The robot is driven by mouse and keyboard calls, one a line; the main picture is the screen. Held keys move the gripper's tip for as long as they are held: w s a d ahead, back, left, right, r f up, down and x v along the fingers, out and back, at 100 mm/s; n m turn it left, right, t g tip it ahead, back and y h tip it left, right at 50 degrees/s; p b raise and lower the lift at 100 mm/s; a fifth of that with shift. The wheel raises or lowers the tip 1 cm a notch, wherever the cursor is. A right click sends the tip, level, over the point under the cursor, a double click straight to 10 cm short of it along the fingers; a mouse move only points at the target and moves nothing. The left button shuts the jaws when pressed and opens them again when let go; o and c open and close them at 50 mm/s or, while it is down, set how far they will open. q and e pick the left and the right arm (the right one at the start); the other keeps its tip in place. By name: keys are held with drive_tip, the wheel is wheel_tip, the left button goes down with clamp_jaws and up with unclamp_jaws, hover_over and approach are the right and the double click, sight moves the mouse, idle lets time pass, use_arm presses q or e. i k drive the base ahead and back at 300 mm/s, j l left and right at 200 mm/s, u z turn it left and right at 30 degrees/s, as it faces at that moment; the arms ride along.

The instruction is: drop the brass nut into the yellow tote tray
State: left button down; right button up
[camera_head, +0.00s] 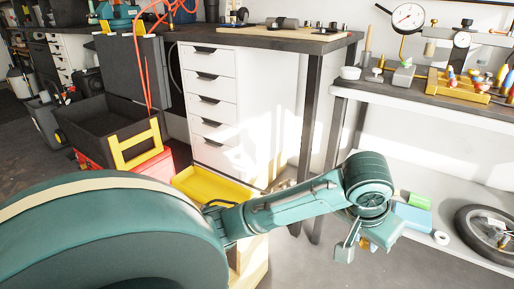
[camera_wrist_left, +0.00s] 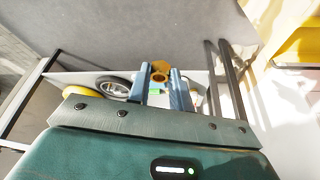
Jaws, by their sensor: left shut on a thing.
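The brass nut (camera_wrist_left: 159,72) shows gold-coloured at the tips of my left gripper (camera_wrist_left: 160,84) in the left wrist view. The two blue-grey fingers are shut on it. In the head view my left gripper (camera_head: 355,247) hangs at the end of my teal arm, in front of the lower shelf. A small patch of gold shows beside its fingers. The yellow tote tray (camera_head: 208,184) lies left of the gripper in the head view, partly hidden by my arm. A yellow edge (camera_wrist_left: 302,50) shows at the right of the wrist view. My right gripper is out of view.
A white drawer cabinet (camera_head: 208,100) and dark bench legs (camera_head: 312,130) stand behind my arm. The lower shelf at right holds a wheel (camera_head: 488,232), a blue box (camera_head: 412,217) and a white roll (camera_head: 440,238). Grey floor is clear below the gripper.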

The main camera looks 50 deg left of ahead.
sight(217, 197)
drive_tip(key=i+l+u, duration=0.2)
drive_tip(key=i, duration=0.3)
drive_tip(key=i+l+u, duration=0.2)
drive_tip(key=i+l, duration=0.15)
drive_tip(key=i+u, duration=0.2)
drive_tip(key=u, duration=0.25)
drive_tip(key=i+u, duration=0.25)
drive_tip(key=u, duration=0.25)
drive_tip(key=i+u, duration=0.25)
drive_tip(key=u, duration=0.2)
drive_tip(key=i+u, duration=0.35)
drive_tip(key=u, duration=0.15)
drive_tip(key=i+l+u, duration=0.15)
drive_tip(key=i+u, duration=0.3)
drive_tip(key=k, duration=0.1)
